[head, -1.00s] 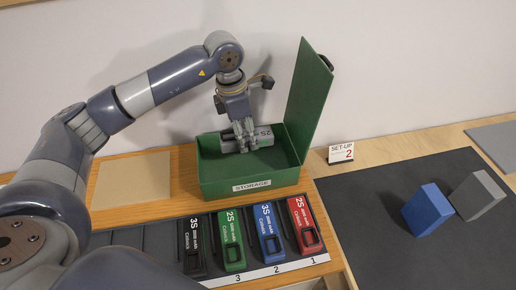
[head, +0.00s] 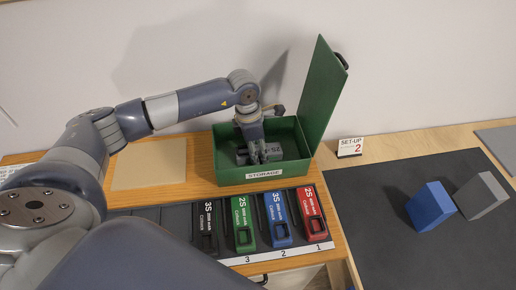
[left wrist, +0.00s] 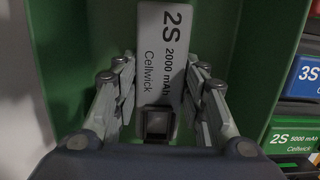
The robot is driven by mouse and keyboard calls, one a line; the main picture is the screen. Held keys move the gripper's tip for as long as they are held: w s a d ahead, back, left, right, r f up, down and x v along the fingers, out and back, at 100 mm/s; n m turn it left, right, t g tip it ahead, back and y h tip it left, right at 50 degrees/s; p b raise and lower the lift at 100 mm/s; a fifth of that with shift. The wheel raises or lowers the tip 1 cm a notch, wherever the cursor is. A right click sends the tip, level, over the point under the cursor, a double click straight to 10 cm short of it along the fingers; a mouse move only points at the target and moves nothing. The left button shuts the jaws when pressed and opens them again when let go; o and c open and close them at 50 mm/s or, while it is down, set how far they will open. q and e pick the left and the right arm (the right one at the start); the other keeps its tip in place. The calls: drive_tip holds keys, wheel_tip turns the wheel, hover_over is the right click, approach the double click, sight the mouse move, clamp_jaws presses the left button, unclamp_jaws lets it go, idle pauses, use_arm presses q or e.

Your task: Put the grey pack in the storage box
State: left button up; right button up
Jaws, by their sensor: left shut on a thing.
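The grey pack (left wrist: 161,40), marked 2S 2000 mAh Cellwick, is between the fingers of my left gripper (left wrist: 160,92) in the left wrist view. In the head view my left gripper (head: 260,158) reaches down into the open green storage box (head: 228,178), shut on the grey pack (head: 289,148). The pack is down inside the box walls; whether it touches the floor I cannot tell. The box lid stands up on the right side, and the front label reads STORAGE. The fingers hide part of the pack. My right gripper is not in view.
A rack in front of the box holds a black pack (head: 207,228), a green pack (head: 242,224), a blue pack (head: 277,220) and a red pack (head: 313,213). Blue (head: 431,207) and grey (head: 482,196) blocks stand on the dark mat (head: 385,250). A SET-UP 2 sign (head: 350,147) stands right of the box.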

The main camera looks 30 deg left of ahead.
use_arm(q)
drive_tip(key=o, duration=1.2)
drive_tip(key=shift+f, duration=0.1)
drive_tip(key=shift+o, duration=0.5)
drive_tip(key=shift+r, duration=0.45)
wheel_tip(320, 180, up, 11)
drive_tip(key=s+a+b, duration=0.1)
drive_tip(key=b, duration=0.2)
drive_tip(key=shift+a+r+b, duration=0.15)
drive_tip(key=shift+b, duration=0.2)
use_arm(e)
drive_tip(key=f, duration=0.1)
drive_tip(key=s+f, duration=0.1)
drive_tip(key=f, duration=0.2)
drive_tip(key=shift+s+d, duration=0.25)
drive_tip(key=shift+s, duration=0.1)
use_arm(q)
drive_tip(key=shift+s, duration=0.1)
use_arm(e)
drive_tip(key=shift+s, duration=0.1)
